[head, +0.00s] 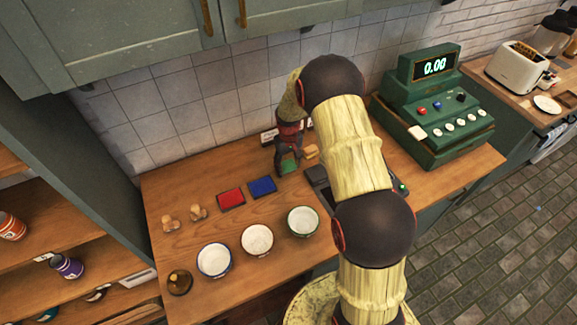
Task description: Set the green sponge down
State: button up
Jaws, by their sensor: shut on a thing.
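My gripper (284,160) points down over the back of the wooden counter (190,240). Its fingers look closed, but what is between them is hard to make out. A green patch (291,167) shows right at the fingertips, in line with a red pad (231,199) and a blue pad (262,187). I cannot tell whether it is a pad or the sponge. A tan sponge-like block (311,151) shows just right of the fingers; whether they touch it is unclear. Two similar tan blocks, one nearer the left edge (170,223) and one beside it (198,212), lie on the counter.
Three plates or bowls stand along the front: blue-rimmed (213,260), pale-rimmed (257,240) and green-rimmed (303,221). A small brown jar (179,282) is at the front left corner. A green cash register (430,110) stands right. My arm hides part of the counter.

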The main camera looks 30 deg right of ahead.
jog(key=shift+f, duration=0.2)
jog(key=o, duration=1.2)
jog(key=shift+r, duration=0.15)
